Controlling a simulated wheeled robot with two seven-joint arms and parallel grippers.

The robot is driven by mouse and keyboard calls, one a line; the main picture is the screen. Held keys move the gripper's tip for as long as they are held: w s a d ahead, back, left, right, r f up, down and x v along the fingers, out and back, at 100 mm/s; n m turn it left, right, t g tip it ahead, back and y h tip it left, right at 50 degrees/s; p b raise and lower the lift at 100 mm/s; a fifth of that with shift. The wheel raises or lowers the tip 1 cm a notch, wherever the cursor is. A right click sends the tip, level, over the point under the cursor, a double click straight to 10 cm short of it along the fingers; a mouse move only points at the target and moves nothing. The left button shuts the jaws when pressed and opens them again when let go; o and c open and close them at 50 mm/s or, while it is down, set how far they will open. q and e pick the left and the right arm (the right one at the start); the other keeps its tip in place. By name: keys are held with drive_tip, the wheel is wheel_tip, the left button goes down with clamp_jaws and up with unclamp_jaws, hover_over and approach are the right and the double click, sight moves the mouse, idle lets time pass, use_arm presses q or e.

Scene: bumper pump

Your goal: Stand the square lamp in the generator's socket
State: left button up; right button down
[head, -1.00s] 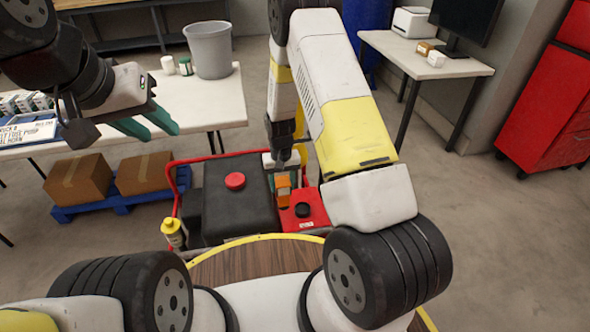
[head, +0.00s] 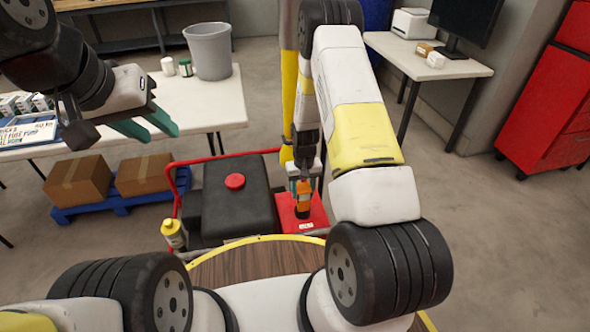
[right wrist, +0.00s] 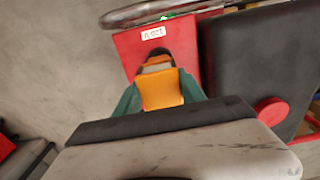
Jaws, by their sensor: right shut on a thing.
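The square lamp (head: 303,193) is an orange block with a paler end. My right gripper (head: 303,182) is shut on it, and the right wrist view shows the lamp (right wrist: 160,90) between its teal fingers. The generator's red panel (head: 314,221) lies below, and its dark round socket (head: 302,211) shows just under the lamp's lower end. In the right wrist view part of the dark socket (right wrist: 157,52) shows past the lamp. I cannot tell whether the lamp touches it.
The generator's black tank with a red cap (head: 235,182) stands left of the red panel, inside a red tube frame (head: 225,157). A yellow bottle (head: 173,233) stands at its left. Boxes (head: 78,180) rest on a blue pallet.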

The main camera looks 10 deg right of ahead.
drive_tip(key=shift+f, duration=0.1)
drive_tip(key=c, duration=0.7)
unclamp_jaws()
drive_tip(key=s+a+r+t+y, duration=0.1)
drive_tip(key=s+r, duration=0.2)
drive_tip(key=r, duration=1.3)
drive_tip(key=s+r+t, duration=0.2)
drive_tip(key=s+r, duration=0.1)
drive_tip(key=r, duration=1.4)
drive_tip(key=s+r+t, duration=0.1)
drive_tip(key=s+r, duration=0.3)
drive_tip(key=s, duration=0.2)
drive_tip(key=s+r+t, duration=0.1)
drive_tip(key=s+r, duration=0.3)
drive_tip(key=s, duration=0.2)
drive_tip(key=s+a+r+t+y, duration=0.1)
drive_tip(key=s+r, duration=0.4)
drive_tip(key=s, duration=0.1)
drive_tip(key=shift+s+a+r, duration=0.1)
drive_tip(key=shift+s, duration=0.05)
